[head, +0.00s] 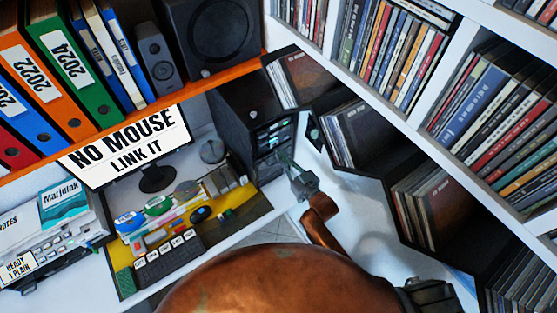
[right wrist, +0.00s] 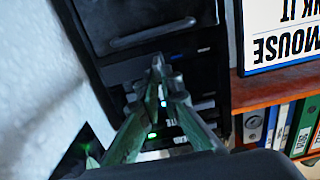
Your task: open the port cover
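A black computer tower (head: 235,98) stands under the orange shelf in the head view, its front with drive slots facing my right gripper (head: 286,158). The gripper is close in front of the lower part of that front. In the right wrist view the tower (right wrist: 135,15) fills the middle, with a handle-like bar and slots with small lights below it. The right gripper's fingers (right wrist: 166,78) converge in front of these slots, their tips together, with nothing visible held. I cannot make out the port cover; the fingers hide part of the panel. My left gripper is not in view.
A desk mat (head: 125,281) with a keyboard (head: 168,259) and several small items lies left of the tower. A monitor (head: 130,145) stands behind. Dark hexagonal disc shelves (head: 375,190) stand close on the right. An orange shelf (head: 225,76) runs above.

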